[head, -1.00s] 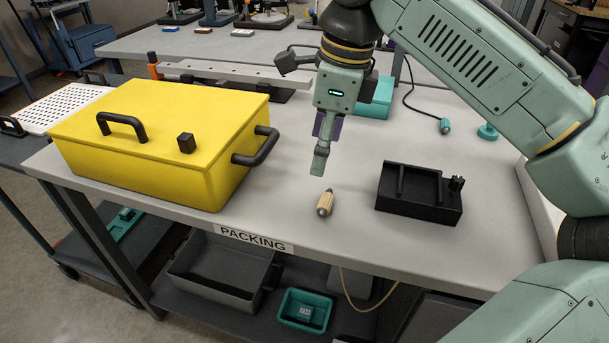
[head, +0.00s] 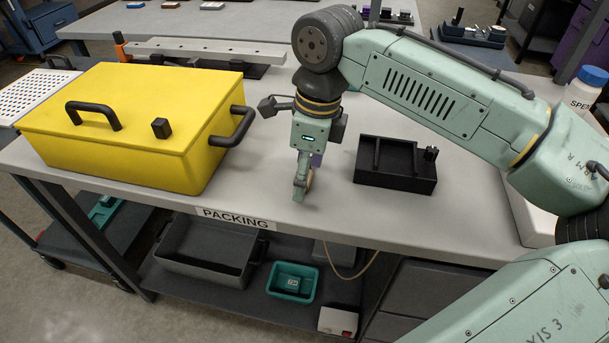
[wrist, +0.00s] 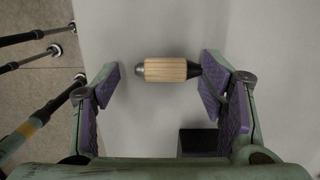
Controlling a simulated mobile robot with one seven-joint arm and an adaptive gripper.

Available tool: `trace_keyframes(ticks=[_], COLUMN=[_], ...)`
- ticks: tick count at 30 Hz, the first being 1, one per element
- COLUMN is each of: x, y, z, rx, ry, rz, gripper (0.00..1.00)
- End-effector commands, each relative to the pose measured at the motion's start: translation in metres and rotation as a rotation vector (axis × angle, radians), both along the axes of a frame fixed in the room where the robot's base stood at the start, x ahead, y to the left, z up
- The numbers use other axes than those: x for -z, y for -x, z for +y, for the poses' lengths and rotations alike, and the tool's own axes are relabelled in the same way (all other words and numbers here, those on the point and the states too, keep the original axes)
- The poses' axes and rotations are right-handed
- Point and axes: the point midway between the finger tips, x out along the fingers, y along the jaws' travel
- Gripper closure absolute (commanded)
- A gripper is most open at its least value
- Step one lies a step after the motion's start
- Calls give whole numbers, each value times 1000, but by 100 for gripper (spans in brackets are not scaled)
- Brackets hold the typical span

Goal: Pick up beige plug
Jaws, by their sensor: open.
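The beige plug (wrist: 166,69) lies on its side on the white table in the wrist view, with a wooden body, a grey rounded tip at left and a dark tapered end at right. My gripper (wrist: 160,82) is open, its purple-padded fingers on either side of the plug. The dark end is close to the right finger; I cannot tell whether they touch. A gap shows at the left finger. In the head view my gripper (head: 301,190) is low over the table near its front edge, and it mostly hides the plug (head: 309,180).
A black tray (head: 397,182) stands just right of my gripper. A large yellow case (head: 110,145) with black handles stands to the left. The table's front edge with the PACKING label (head: 233,217) is near. A grey bin (head: 215,255) and teal bin (head: 292,281) sit on the shelf below.

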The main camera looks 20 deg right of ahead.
Motion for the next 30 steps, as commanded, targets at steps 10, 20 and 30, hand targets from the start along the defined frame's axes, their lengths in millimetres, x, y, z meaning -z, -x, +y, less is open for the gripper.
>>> trace_keyframes(ticks=[10,20,30], x=[2,2,2], y=[0,0,0], z=[0,0,0], rx=[0,0,-1], ry=[0,0,0], rz=[-1,-1,-1], gripper=[42,64,80])
